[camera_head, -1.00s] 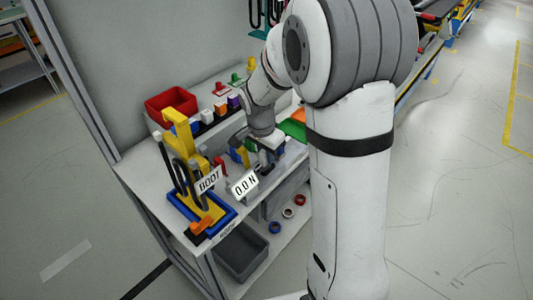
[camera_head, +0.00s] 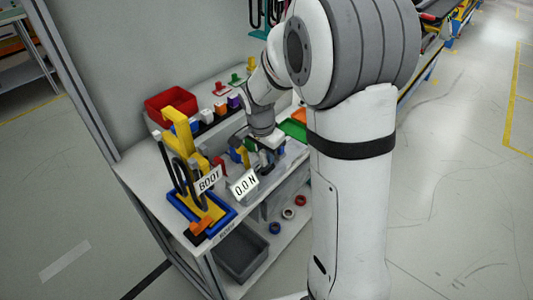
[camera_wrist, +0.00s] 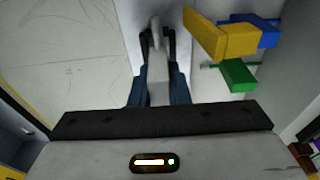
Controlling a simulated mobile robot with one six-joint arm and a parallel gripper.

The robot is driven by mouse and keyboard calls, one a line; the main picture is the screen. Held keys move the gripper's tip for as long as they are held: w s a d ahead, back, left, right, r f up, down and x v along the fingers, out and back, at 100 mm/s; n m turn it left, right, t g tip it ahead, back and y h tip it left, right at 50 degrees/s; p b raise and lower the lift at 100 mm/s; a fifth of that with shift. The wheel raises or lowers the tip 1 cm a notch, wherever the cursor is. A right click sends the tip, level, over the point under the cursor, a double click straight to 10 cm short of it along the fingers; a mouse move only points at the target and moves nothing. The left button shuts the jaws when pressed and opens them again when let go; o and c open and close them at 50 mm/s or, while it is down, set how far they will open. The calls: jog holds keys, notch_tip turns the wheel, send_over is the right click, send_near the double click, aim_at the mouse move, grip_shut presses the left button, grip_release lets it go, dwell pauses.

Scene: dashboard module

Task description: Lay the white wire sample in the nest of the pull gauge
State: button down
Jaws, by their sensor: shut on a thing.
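My gripper (camera_wrist: 158,92) is shut on a pale, whitish piece (camera_wrist: 158,70), which I take to be the white wire sample. A darker grey part shows at its far end, and its lower part is hidden by the gripper body. The pull gauge, with its white "0.0 N" display (camera_head: 244,185), stands on the bench in the head view. My gripper (camera_head: 269,153) is low over the bench, just behind and right of this display. Yellow (camera_wrist: 235,42) and blue (camera_wrist: 268,33) blocks lie right of the fingers in the wrist view. The nest cannot be made out.
A yellow press (camera_head: 184,140) on a blue-edged base, labelled B001, stands left of the display. A red bin (camera_head: 170,103) and a row of coloured pieces are at the back. A green block (camera_wrist: 239,75) is close right of the fingers. A grey bin (camera_head: 242,252) sits below.

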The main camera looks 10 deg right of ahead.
aim_at(263, 150)
jog(key=shift+f+b, duration=0.75)
jog(key=shift+f, duration=0.15)
jog(key=c, duration=1.3)
grip_release()
jog(key=shift+r, duration=0.15)
jog(key=r, duration=0.6)
jog(key=shift+s+a+r+p, duration=0.1)
jog(key=shift+s+a+p, duration=0.2)
jog(key=shift+a, duration=0.1)
jog(key=shift+a+r, duration=0.1)
jog(key=shift+r, duration=0.6)
